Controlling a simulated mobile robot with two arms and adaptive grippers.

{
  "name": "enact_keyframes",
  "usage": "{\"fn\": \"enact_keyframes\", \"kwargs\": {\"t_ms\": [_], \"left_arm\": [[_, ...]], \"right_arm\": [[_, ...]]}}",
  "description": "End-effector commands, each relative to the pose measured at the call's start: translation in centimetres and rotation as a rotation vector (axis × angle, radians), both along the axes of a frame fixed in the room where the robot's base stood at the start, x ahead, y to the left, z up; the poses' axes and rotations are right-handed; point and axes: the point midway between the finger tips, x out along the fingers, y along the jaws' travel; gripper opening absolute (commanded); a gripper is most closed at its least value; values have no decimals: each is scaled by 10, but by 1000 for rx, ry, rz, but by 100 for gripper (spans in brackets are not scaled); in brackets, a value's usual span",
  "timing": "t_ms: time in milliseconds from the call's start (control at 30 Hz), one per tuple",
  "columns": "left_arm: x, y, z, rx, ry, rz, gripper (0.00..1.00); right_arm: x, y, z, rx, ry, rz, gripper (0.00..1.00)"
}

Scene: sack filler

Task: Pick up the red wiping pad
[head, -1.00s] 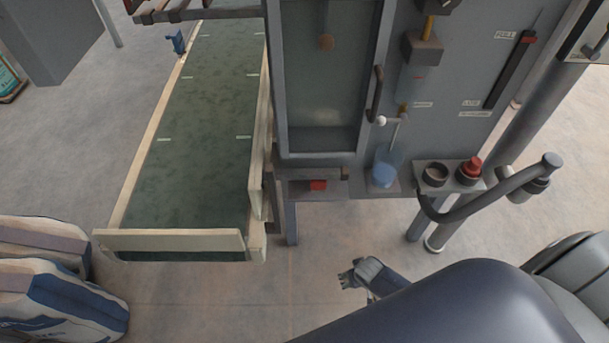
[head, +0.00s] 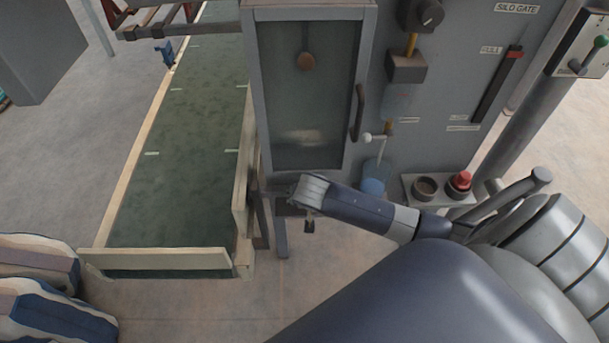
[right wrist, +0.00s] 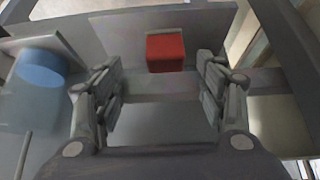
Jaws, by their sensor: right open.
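The red wiping pad (right wrist: 165,53) shows in the right wrist view as a small red block on a grey shelf (right wrist: 110,35), at the top centre. My right gripper (right wrist: 163,85) is open, with its two fingers left and right of the pad's line. The pad looks to lie just beyond the fingertips, and nothing is held. In the head view my right arm reaches left below the cabinet door, and its gripper (head: 309,222) is partly hidden by the wrist. The pad is hidden there behind the arm. My left gripper is not in view.
A blue container (right wrist: 42,68) stands left of the pad; it also shows in the head view (head: 375,180). The glass-door cabinet (head: 308,90) with its handle (head: 358,112) rises above the shelf. A red button (head: 463,181) sits at right. A railed green conveyor (head: 185,170) lies left.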

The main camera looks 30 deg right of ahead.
Motion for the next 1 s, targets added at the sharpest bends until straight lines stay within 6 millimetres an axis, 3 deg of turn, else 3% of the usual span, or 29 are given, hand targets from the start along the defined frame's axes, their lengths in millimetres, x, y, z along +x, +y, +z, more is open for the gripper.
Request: {"fn": "enact_keyframes", "kwargs": {"t_ms": [500,833,867,1000], "left_arm": [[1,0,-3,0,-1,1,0],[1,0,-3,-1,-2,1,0],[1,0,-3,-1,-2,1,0],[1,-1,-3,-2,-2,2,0]], "right_arm": [[24,-6,-46,0,1,2,65],[27,-8,-52,1,1,3,65],[27,-8,-52,1,1,3,63],[27,-8,-52,1,1,3,31]]}}
